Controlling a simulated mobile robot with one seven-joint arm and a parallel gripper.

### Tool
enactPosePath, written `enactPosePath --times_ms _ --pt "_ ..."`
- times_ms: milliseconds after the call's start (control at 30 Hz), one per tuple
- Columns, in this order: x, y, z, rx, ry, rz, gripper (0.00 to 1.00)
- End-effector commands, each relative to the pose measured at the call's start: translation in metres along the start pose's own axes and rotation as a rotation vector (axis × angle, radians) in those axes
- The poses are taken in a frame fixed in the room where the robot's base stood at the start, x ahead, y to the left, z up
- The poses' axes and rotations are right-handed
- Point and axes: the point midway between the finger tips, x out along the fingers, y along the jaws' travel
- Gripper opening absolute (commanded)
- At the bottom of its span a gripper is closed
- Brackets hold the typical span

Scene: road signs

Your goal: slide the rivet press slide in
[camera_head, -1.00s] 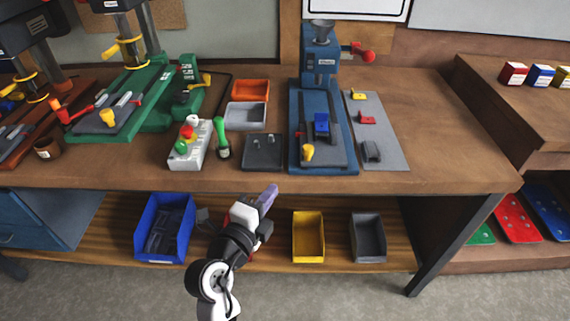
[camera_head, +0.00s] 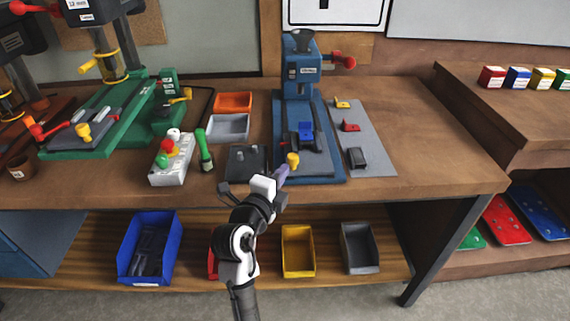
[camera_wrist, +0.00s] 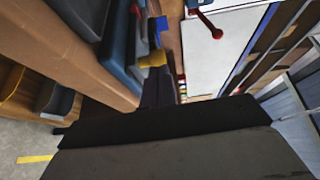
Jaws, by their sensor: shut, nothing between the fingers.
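The blue rivet press (camera_head: 302,70) stands on the workbench, right of centre. Its grey slide (camera_head: 312,163) lies on the blue base, toward the front edge. The slide carries a blue block (camera_head: 306,130) and a yellow knob (camera_head: 292,160) at its front left. In the wrist view the knob (camera_wrist: 152,60) and blue block (camera_wrist: 160,24) show beyond the fingers. My gripper (camera_head: 281,175) is shut and empty, at the front of the press base, just in front of and below the knob. I cannot tell whether it touches the knob.
A grey panel (camera_head: 364,148) with small parts lies right of the press. A dark square tray (camera_head: 247,161) and a control box (camera_head: 171,160) stand to the left. The bench's front edge (camera_head: 400,199) is close under my gripper. Bins, including a yellow one (camera_head: 298,250), fill the lower shelf.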

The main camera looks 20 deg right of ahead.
Motion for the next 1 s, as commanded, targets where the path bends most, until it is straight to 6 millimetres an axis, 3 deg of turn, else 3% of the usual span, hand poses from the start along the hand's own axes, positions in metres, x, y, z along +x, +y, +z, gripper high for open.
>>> enactPosePath --times_ms 200,667,1000 --pt "0.020 -0.001 0.000 0.000 0.000 0.000 0.00" --pt "0.026 0.002 0.002 0.000 -0.001 -0.001 0.00" --pt "0.057 0.001 0.018 0.001 0.000 -0.002 0.00"
